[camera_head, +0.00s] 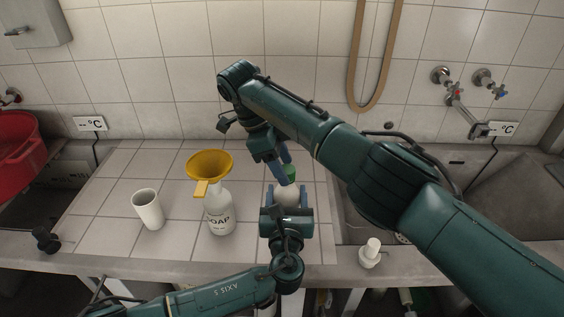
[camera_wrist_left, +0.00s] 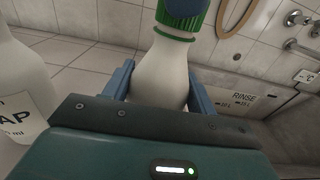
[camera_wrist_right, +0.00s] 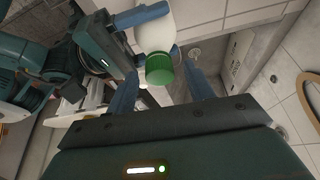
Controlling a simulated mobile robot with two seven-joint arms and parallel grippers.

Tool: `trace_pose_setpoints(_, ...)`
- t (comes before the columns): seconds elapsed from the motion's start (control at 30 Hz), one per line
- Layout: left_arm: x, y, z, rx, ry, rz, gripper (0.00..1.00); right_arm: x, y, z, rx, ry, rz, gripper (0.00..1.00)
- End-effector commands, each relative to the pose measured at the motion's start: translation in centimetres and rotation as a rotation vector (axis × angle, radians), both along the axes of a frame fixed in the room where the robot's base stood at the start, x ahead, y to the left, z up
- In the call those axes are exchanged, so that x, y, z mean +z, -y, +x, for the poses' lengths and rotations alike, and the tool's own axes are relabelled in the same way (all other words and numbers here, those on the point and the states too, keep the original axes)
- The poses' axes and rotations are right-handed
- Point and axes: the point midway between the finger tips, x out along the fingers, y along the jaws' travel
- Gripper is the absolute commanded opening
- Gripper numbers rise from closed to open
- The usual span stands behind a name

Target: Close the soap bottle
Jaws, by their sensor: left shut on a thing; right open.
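A white bottle with a green ribbed cap stands upright on the tiled counter; its body (camera_wrist_left: 160,75) fills the middle of the left wrist view. The green cap (camera_wrist_right: 158,68) sits on its neck, above a thin green ring (camera_wrist_left: 175,35). My left gripper (camera_head: 287,200) is shut around the bottle's body from the front. My right gripper (camera_wrist_right: 162,88) is open above the bottle, with its fingertips close to the cap on either side. A second white bottle (camera_head: 219,212), labelled SOAP, stands to the left with a yellow funnel (camera_head: 210,163) in its mouth.
A white cup (camera_head: 148,209) stands left of the labelled bottle. A small white object (camera_head: 370,252) sits on the front ledge at right. Sink basins lie to the right, partly behind my right arm. A red tub (camera_head: 18,155) is at far left. Counter tiles behind the cup are clear.

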Motion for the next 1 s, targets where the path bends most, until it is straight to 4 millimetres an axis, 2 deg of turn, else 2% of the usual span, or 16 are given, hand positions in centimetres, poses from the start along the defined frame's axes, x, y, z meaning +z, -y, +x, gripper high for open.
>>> trace_pose_setpoints(0.23,-0.1,0.0,0.0,0.0,-0.002,0.001,0.0,0.3,0.0,0.0,0.001,0.0,0.0,0.52)
trace_pose_setpoints(0.5,-0.1,0.0,0.0,0.0,-0.002,0.002,0.0,3.8,0.1,0.1,0.001,0.005,-0.003,0.52)
trace_pose_setpoints(0.6,-0.1,0.0,0.0,0.0,-0.002,0.002,0.0,4.4,0.1,0.0,-0.001,0.001,-0.002,0.52)
trace_pose_setpoints(0.87,-0.1,-0.1,0.0,0.001,-0.002,0.002,0.0,4.4,0.0,0.0,0.0,-0.002,0.0,0.52)
trace_pose_setpoints(0.9,-0.1,-0.1,0.0,0.001,-0.002,0.002,0.0,4.4,0.0,0.0,0.001,-0.003,0.0,0.49)
trace_pose_setpoints(1.0,-0.1,-0.1,0.0,0.001,-0.002,0.002,0.0,4.4,0.0,0.0,0.025,-0.012,0.004,0.49)
